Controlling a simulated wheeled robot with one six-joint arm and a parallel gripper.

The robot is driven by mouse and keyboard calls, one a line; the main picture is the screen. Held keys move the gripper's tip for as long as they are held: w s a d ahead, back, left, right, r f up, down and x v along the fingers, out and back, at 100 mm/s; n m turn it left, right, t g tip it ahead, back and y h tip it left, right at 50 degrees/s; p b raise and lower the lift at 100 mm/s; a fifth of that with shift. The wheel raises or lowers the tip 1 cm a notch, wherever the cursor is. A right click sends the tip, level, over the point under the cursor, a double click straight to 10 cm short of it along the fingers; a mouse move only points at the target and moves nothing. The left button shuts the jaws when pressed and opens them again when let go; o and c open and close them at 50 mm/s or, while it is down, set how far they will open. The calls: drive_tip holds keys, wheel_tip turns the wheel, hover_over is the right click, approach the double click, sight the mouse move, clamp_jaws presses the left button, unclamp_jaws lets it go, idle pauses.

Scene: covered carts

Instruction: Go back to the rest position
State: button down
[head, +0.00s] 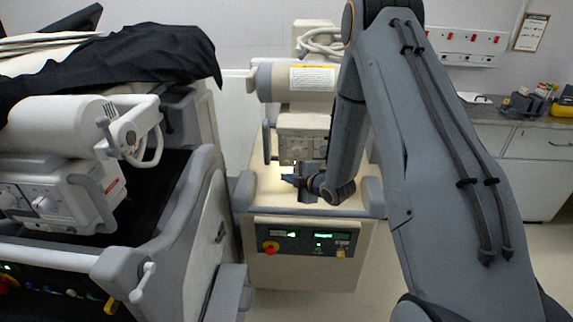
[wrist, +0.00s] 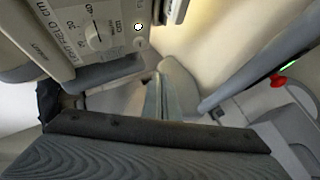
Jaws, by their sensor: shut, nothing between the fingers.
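My gripper (head: 290,179) is shut and empty in the head view. It is over the top of the middle cart (head: 310,252), just below the cart's control head (head: 303,140). In the wrist view the closed fingers (wrist: 160,98) point away from the camera, with the control head (wrist: 90,30) and its dial close at upper left. I cannot tell whether the fingers touch anything. My arm comes down from the top right and hides part of the middle cart.
A larger cart (head: 185,235) with a black cover (head: 130,55) stands close on the left. A counter (head: 535,160) with tools is at the right. A red button (wrist: 278,81) shows in the wrist view. Some floor is clear at the lower right.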

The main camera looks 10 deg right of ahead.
drive_tip(key=s+d+r+m+g+h, duration=0.35)
drive_tip(key=s+r+m, duration=0.35)
drive_tip(key=s+m, duration=0.25)
drive_tip(key=s+a+r+m+g, duration=0.1)
drive_tip(key=s+r+m+g, duration=0.1)
drive_tip(key=s, duration=0.6)
drive_tip(key=s+a+r+m+g+h+b, duration=0.1)
drive_tip(key=s+m, duration=0.3)
drive_tip(key=s, duration=0.4)
drive_tip(key=s+a+r+m+g, duration=0.2)
drive_tip(key=s+m+g, duration=0.1)
drive_tip(key=s, duration=0.4)
drive_tip(key=shift+s+r+g, duration=0.3)
drive_tip(key=shift+s+g, duration=0.1)
drive_tip(key=shift+g, duration=0.15)
